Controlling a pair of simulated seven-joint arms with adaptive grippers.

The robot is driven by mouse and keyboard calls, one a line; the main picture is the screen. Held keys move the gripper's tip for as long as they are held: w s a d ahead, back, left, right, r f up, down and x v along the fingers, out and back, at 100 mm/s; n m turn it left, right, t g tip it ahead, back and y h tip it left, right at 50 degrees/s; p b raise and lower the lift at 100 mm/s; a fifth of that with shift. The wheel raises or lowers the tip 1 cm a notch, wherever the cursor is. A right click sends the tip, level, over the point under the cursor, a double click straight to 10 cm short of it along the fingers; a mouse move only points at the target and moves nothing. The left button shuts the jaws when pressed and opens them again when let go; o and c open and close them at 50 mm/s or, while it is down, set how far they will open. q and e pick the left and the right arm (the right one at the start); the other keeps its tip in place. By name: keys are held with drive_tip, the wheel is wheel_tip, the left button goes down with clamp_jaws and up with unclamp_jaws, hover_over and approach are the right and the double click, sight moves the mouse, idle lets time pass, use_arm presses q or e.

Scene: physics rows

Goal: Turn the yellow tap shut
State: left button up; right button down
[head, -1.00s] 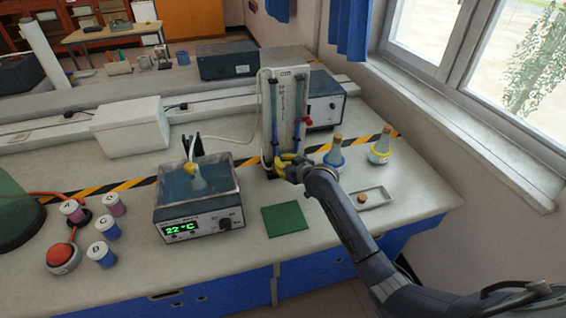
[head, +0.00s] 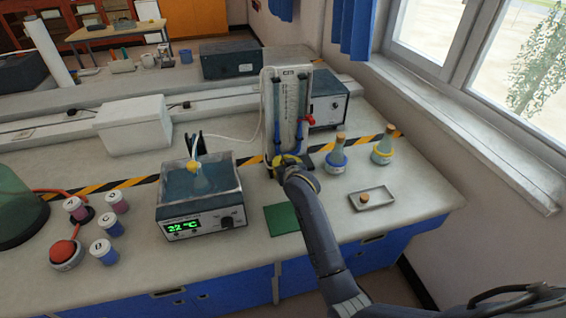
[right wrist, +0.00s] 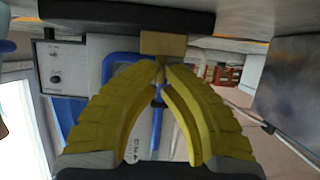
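The yellow tap (right wrist: 163,44) shows in the right wrist view as a dull yellow block at the tips of my right gripper (right wrist: 163,68). The gripper's two yellow, bowed fingers come together at the block's near edge, with a little of the tap between them. In the head view my right gripper (head: 287,161) is at the foot of the white upright panel with blue tubes (head: 290,100). The hand and fingers hide the tap there. My left gripper is in neither view.
A red tap (head: 308,121) is on the panel's right side. A water bath (head: 198,200) stands to the left. Two stoppered flasks (head: 337,160) (head: 384,148) and a small tray (head: 371,200) are to the right. A green mat (head: 282,219) lies in front, partly behind my arm.

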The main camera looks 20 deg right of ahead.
drive_tip(key=c, duration=1.8)
unclamp_jaws()
drive_tip(key=v, duration=1.2)
